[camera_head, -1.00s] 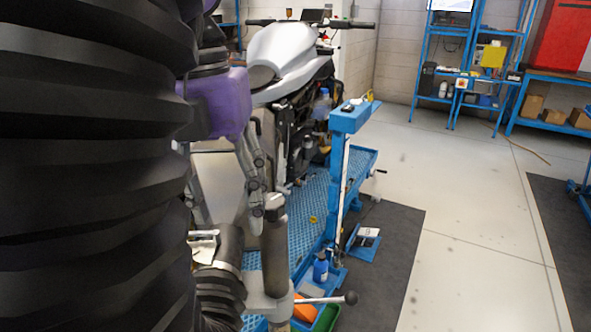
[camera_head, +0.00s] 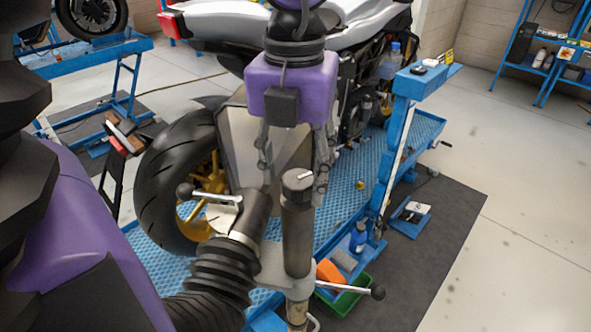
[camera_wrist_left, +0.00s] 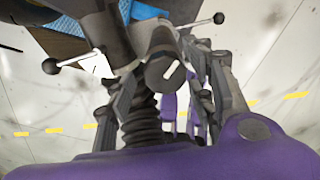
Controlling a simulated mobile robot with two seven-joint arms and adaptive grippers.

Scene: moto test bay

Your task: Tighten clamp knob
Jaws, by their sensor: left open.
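A dark grey cylindrical knob with a white line on its top (camera_head: 298,181) stands upright on a post beside the bike's rear wheel. My left gripper (camera_head: 293,178) points down at it from behind and above, its fingers spread to either side of the knob. In the left wrist view the knob (camera_wrist_left: 168,66) shows between the open fingers (camera_wrist_left: 163,72). Contact cannot be told. A clamp lever with a ball end (camera_head: 212,195) is left of the knob; another lever (camera_head: 345,288) sticks out low right. My right gripper is not in view.
A black exhaust hose (camera_head: 222,270) lies close left of the post. The motorcycle (camera_head: 222,22) stands behind on a blue lift (camera_head: 343,190). A blue stand (camera_head: 402,105) rises at right. A green tray (camera_head: 343,301) and blue bottle (camera_head: 358,238) sit low.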

